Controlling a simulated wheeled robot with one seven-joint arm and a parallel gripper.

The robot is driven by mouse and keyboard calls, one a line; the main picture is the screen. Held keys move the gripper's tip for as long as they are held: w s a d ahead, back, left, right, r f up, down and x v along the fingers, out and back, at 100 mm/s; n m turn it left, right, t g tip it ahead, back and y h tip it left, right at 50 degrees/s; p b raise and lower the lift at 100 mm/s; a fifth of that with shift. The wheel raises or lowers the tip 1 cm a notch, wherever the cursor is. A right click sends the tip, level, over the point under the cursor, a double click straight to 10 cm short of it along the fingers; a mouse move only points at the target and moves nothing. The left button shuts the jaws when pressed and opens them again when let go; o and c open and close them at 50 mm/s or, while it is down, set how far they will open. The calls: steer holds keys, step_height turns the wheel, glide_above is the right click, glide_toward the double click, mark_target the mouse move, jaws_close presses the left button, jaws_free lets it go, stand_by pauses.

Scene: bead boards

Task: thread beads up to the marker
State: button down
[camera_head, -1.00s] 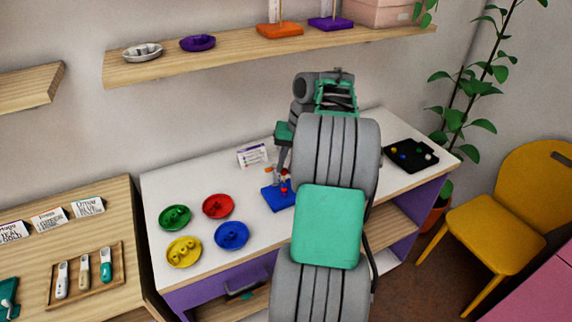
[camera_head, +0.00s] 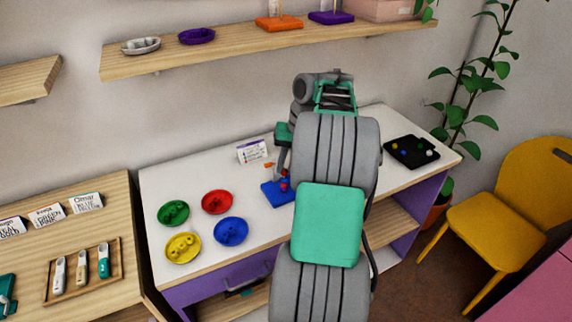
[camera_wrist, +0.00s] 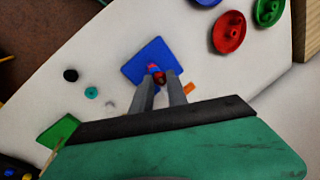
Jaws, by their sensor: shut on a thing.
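The blue board (camera_head: 272,194) lies on the white table, partly behind my arm; it also shows in the wrist view (camera_wrist: 143,66). My gripper (camera_wrist: 159,80) is over the board, its two fingers shut on a small red bead (camera_wrist: 158,77). In the head view red and blue pieces (camera_head: 285,183) show at the board; their exact stacking is too small to tell. A small orange piece (camera_wrist: 190,88) is beside the right finger, and shows in the head view (camera_head: 268,165). Bead dishes are green (camera_head: 173,212), red (camera_head: 217,201), yellow (camera_head: 183,247) and blue (camera_head: 231,231).
A white card (camera_head: 252,151) stands behind the board. A black tray (camera_head: 412,152) with several beads is at the right. Loose black (camera_wrist: 70,75) and teal (camera_wrist: 91,92) pieces and a green piece (camera_wrist: 58,131) lie left of the board in the wrist view.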

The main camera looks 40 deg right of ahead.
steer(key=c, duration=1.2)
jaws_free()
steer(key=shift+c, duration=0.2)
steer(key=p+v, duration=0.3)
steer(key=v, duration=0.4)
steer(key=shift+r+p, duration=0.4)
steer(key=shift+d, duration=0.1)
